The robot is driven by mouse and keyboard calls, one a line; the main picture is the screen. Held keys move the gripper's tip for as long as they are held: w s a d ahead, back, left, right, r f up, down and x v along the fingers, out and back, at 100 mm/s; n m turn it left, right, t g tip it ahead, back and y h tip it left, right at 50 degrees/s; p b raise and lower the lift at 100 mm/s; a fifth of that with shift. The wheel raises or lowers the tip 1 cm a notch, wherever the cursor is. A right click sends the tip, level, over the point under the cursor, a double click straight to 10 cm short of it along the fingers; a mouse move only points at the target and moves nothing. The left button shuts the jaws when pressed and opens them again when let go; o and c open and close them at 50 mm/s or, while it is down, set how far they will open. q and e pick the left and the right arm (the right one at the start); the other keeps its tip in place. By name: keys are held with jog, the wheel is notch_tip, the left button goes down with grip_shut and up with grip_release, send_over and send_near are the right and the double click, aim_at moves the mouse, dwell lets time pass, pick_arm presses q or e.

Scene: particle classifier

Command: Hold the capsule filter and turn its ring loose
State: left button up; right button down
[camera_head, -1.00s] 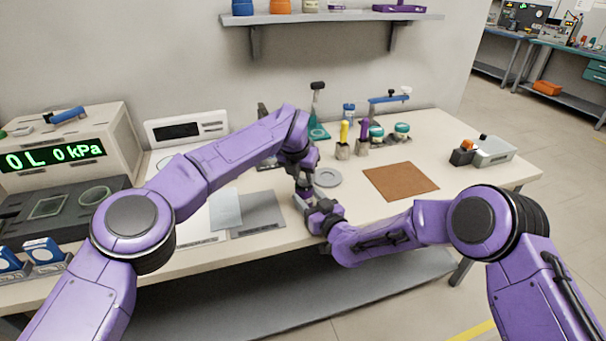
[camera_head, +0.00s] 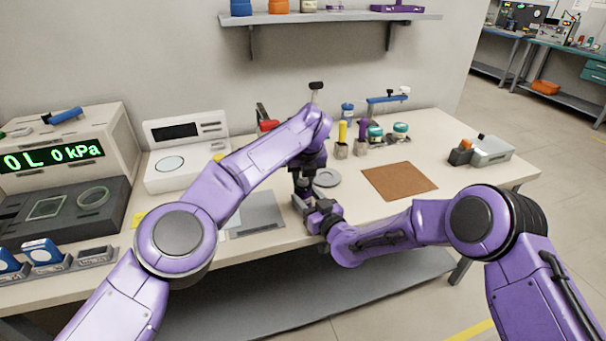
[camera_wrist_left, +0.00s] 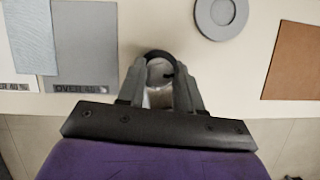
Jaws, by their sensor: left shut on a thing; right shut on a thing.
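The capsule filter (camera_wrist_left: 158,96) shows in the left wrist view as a pale body with a dark ring (camera_wrist_left: 158,55) around its top. My left gripper (camera_wrist_left: 160,82) points down from above, with a finger on each side, and is shut at the ring. In the head view my left gripper (camera_head: 303,186) is directly above my right gripper (camera_head: 306,207), near the table's front edge. My right gripper comes in low from the right and is shut on the filter's body. In the head view the grippers and wrists hide most of the filter.
A grey round dish (camera_head: 327,178) lies just behind the grippers. A brown mat (camera_head: 399,181) is to the right and a grey sheet marked OVER (camera_wrist_left: 85,50) to the left. A scale (camera_head: 186,150) and a pressure unit (camera_head: 75,150) stand further left. Small bottles stand behind.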

dwell(0.3)
pick_arm(q)
jog(key=shift+a+f, duration=0.1)
jog(key=o, duration=1)
jog(key=shift+o, duration=0.2)
jog(key=v, duration=1.2)
jog(key=shift+c, duration=0.2)
